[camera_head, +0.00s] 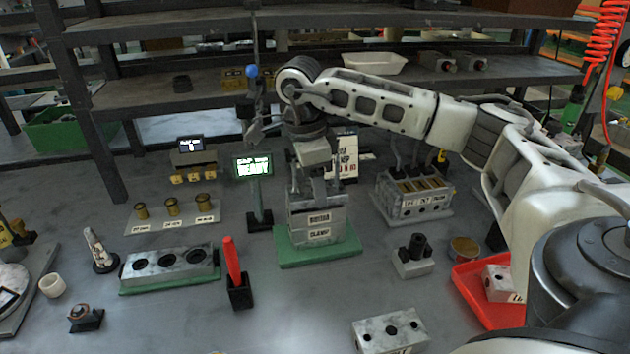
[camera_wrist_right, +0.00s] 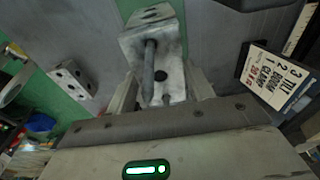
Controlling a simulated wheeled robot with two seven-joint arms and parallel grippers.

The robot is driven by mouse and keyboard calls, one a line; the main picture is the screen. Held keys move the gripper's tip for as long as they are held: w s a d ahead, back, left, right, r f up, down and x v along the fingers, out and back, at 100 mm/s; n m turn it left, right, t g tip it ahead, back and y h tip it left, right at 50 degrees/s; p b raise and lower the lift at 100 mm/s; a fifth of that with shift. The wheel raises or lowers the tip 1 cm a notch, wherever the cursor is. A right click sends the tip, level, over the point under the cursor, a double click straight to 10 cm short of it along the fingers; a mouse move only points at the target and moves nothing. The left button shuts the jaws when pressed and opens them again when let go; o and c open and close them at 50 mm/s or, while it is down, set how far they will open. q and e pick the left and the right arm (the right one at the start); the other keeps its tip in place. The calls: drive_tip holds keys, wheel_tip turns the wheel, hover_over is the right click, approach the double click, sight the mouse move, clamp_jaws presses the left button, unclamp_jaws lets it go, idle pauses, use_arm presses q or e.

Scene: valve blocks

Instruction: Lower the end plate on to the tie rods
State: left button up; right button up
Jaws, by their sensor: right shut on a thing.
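My right gripper (camera_head: 314,177) points down over a grey block stack (camera_head: 317,222) with white labels, on a green base (camera_head: 290,258). In the right wrist view, the right gripper (camera_wrist_right: 163,98) is shut on a pale grey piece with a hole (camera_wrist_right: 172,84), which I take for the end plate. A dark rod (camera_wrist_right: 149,66) stands against or through this piece; I cannot tell which. The gripper hides much of the stack's top, so the plate's seating is unclear. My left gripper is not in view.
A small green READY display (camera_head: 252,167) stands left of the stack, and a white sign (camera_head: 347,160) close behind. A grey box (camera_head: 412,198) stands right. A holed block (camera_head: 390,332), a red tray (camera_head: 470,284) and a red-handled tool (camera_head: 232,262) are in front.

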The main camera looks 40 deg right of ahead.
sight(304, 191)
drive_tip(key=shift+f+b, duration=0.3)
drive_tip(key=shift+f, duration=0.25)
drive_tip(key=o, duration=1.3)
drive_tip(key=shift+c, duration=0.2)
drive_tip(key=shift+r, duration=0.15)
wheel_tip(304, 191, up, 16)
drive_tip(key=a+p, duration=0.1)
drive_tip(key=p, duration=0.3)
drive_tip(key=shift+w+a, duration=0.4)
drive_tip(key=shift+w, duration=0.05)
drive_tip(key=shift+f, duration=0.2)
